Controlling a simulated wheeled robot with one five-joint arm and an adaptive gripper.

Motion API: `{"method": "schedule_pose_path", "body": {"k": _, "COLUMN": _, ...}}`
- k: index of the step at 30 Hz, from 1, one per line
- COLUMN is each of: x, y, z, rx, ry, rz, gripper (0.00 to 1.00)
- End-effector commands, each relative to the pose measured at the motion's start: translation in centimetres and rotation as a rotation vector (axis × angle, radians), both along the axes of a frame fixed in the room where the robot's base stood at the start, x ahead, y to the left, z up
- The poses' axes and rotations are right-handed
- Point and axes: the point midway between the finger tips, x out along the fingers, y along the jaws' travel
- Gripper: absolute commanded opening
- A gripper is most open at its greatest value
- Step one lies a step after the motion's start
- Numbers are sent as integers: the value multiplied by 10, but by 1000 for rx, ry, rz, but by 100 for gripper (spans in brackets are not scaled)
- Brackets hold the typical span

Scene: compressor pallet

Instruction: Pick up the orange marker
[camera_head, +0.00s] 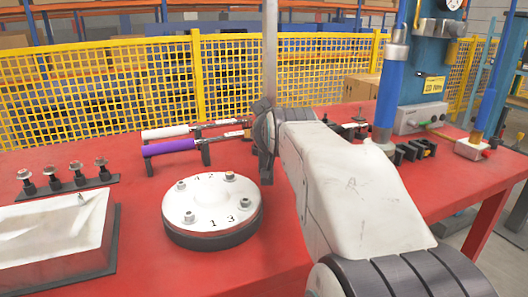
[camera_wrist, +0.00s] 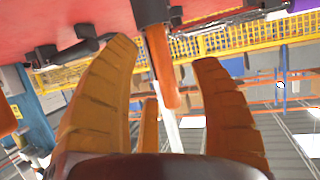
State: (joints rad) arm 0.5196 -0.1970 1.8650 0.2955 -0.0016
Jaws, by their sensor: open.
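The orange marker (camera_wrist: 163,70) shows in the wrist view as an orange shaft with a black part at its table end. It stands out from the red table, which is at the top of this upside-down view. My gripper (camera_wrist: 165,52) is open, with one orange-brown finger on each side of the marker. Gaps show between the marker and both fingers, so I see no grip. In the head view my arm covers the middle right, and I cannot make out the marker or my fingers there.
White (camera_head: 166,131) and purple-handled (camera_head: 170,147) tools lie on a rack left of my wrist. A blue upright tool (camera_head: 390,95) stands right.

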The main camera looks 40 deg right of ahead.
Motion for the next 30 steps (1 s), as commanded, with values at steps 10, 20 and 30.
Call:
{"method": "schedule_pose_path", "body": {"k": 10, "x": 16, "y": -9, "z": -8, "rx": 0, "ry": -1, "rz": 0, "gripper": 57}}
{"method": "schedule_pose_path", "body": {"k": 20, "x": 17, "y": -10, "z": -8, "rx": 0, "ry": 0, "rz": 0, "gripper": 57}}
{"method": "schedule_pose_path", "body": {"k": 30, "x": 17, "y": -10, "z": -8, "rx": 0, "ry": 0, "rz": 0, "gripper": 30}}
